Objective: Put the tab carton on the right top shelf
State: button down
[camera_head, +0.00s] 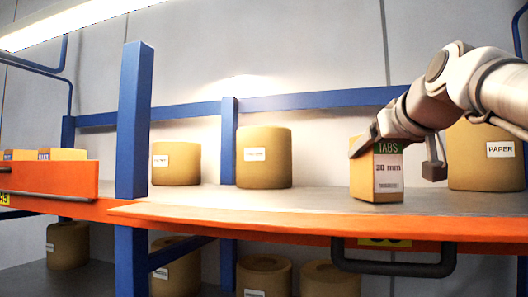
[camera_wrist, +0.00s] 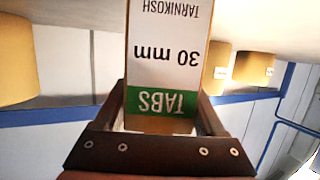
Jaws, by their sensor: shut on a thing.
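The tab carton (camera_head: 388,178) is a small brown box with a white and green label reading TABS 30 mm. My gripper (camera_head: 376,143) comes in from the right and is shut on its upper part. The carton is upright over the right top shelf (camera_head: 300,198), near its orange front edge. Its base looks at or just above the shelf surface; I cannot tell whether it touches. In the wrist view, the carton (camera_wrist: 165,55) sits between the two dark fingers, its label upside down.
A large PAPER roll (camera_head: 486,160) stands right of the carton, behind my arm. Two rolls, one here (camera_head: 264,158), stand further left. Clear shelf lies left of the carton.

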jog(key=shift+c, duration=2.1)
grip_release()
jog(key=shift+f, duration=0.2)
jog(key=o, duration=0.4)
jog(key=shift+r, duration=0.1)
jog(key=shift+r, duration=0.25)
jog(key=b+v, duration=0.2)
jog(key=v, duration=1)
jog(key=shift+f, duration=0.1)
